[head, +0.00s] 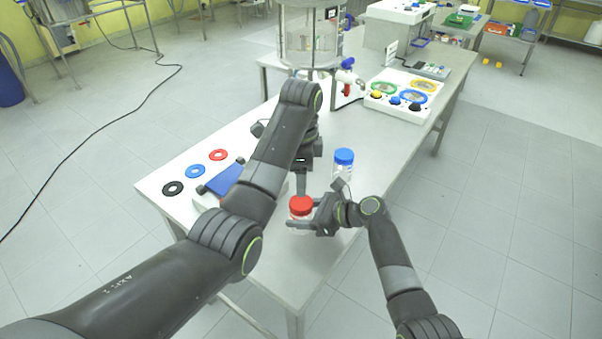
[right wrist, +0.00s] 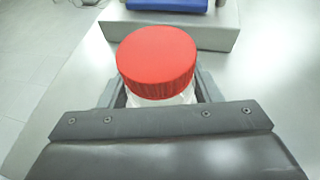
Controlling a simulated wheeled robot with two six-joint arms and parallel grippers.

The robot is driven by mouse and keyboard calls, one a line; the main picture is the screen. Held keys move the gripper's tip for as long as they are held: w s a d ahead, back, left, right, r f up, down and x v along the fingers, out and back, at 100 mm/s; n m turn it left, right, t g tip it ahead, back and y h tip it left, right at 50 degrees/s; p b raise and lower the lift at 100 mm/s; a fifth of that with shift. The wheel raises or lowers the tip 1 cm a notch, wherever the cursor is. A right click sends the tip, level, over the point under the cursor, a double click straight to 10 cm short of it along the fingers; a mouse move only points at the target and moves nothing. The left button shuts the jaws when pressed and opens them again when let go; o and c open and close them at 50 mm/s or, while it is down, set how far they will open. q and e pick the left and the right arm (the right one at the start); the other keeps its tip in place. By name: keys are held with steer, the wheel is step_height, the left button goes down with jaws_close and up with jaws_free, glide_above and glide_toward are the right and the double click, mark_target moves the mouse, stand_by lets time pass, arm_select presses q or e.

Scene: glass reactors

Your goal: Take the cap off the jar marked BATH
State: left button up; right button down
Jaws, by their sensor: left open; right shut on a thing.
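A clear jar with a red cap (head: 301,205) stands upright near the table's front edge; the right wrist view shows its ribbed red cap (right wrist: 156,62) on top. My right gripper (head: 303,226) is shut around the jar's body, below the cap. My left gripper (head: 302,182) is open, just behind and above the red cap, its fingers partly hidden by my left arm. A second clear jar with a blue cap (head: 344,158) stands farther back to the right. No BATH marking is readable on either jar.
Black (head: 173,188), blue (head: 196,171) and red (head: 218,155) rings lie on the table (head: 160,177) at left, near a blue-topped box (head: 222,179). A glass reactor (head: 311,38) stands at the back. A panel with coloured rings and knobs (head: 402,92) lies right of it.

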mark_target(301, 202)
arm_select(q)
steer(key=m, duration=1.2)
steer(key=shift+m, duration=0.3)
steer(key=m, duration=0.3)
steer(key=shift+m, duration=0.3)
steer(key=shift+f, duration=4)
